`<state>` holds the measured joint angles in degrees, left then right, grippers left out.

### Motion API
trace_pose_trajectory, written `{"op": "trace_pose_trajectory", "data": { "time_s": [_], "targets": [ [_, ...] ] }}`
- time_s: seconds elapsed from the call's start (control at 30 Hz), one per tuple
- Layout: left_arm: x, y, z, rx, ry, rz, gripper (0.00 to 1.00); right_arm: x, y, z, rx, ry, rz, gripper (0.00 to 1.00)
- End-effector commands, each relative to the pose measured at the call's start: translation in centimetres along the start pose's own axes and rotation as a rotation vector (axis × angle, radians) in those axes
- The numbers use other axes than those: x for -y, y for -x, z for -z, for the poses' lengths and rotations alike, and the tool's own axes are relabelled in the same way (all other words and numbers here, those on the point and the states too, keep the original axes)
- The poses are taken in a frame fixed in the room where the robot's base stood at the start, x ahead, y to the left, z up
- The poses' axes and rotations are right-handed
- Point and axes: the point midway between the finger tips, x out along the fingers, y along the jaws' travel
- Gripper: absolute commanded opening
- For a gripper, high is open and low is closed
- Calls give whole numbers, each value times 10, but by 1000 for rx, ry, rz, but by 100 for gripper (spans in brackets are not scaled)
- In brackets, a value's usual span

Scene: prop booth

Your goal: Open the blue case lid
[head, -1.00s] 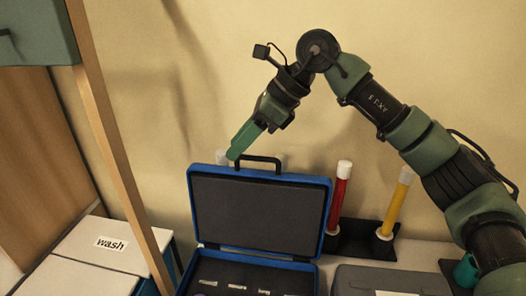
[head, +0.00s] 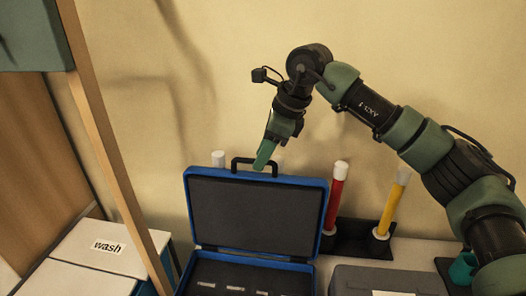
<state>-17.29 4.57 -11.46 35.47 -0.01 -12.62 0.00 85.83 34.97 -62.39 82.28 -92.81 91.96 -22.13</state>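The blue case (head: 318,200) stands on the table with its lid (head: 255,215) raised nearly upright. The lid's dark inside faces me, and the lower tray with small pale labels shows at the bottom of the view. A black handle (head: 240,160) sticks up from the lid's top edge. My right gripper (head: 263,158) points down at the handle's right part, its green fingertips overlapping it in the view. I cannot tell whether it touches the handle or whether the fingers are apart. My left gripper is not in view.
A red tube (head: 335,198) and a yellow tube (head: 392,208) stand in a black rack (head: 350,240) right of the case. A grey case (head: 375,280) lies in front.

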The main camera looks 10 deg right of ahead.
Motion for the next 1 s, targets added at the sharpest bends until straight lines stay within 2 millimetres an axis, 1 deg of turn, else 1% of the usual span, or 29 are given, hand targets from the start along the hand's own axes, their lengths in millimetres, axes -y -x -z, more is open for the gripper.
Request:
{"op": "trace_pose_trajectory", "data": {
  "time_s": [0.13, 0.17, 0.2, 0.27, 0.3, 1.0],
  "targets": [
    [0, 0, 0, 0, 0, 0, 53, 0, 0, 0, 0, 0, 0, 34],
    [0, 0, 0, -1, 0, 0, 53, 0, 0, 0, 0, 0, 0, 32],
    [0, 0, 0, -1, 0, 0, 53, 0, 0, 0, 0, 0, 0, 20],
    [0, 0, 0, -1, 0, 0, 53, 0, 0, 0, 0, 0, 0, 4],
    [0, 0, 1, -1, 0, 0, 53, 0, 0, 0, 0, 0, 0, 0],
    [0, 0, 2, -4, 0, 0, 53, 0, 1, 0, 1, 0, 1, 0]
  ]
}}
